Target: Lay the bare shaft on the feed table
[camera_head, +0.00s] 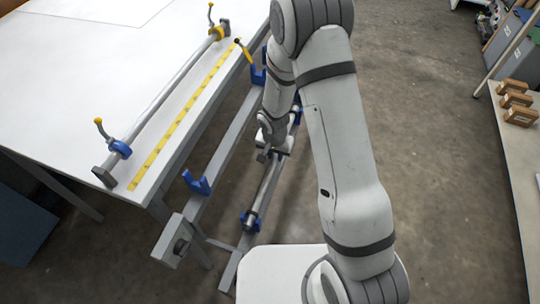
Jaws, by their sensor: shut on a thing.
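The white feed table (75,95) fills the left side. A grey shaft (165,90) with a blue collar, a yellow collar and levers lies along its right part. A second grey shaft (267,188), without visible levers, lies low along the rack to the right of the table, at a blue cradle (249,221) near its lower end. My gripper (272,155) is over this second shaft and shut on it. My arm hides part of its far end. I cannot tell whether it still rests in the cradles.
A yellow measuring strip (185,115) runs along the table's right edge. The upper rack rail has two empty blue cradles, one nearer (196,183). A grey box (176,241) sits at its near end. A bench with small brown boxes (515,101) stands at the right.

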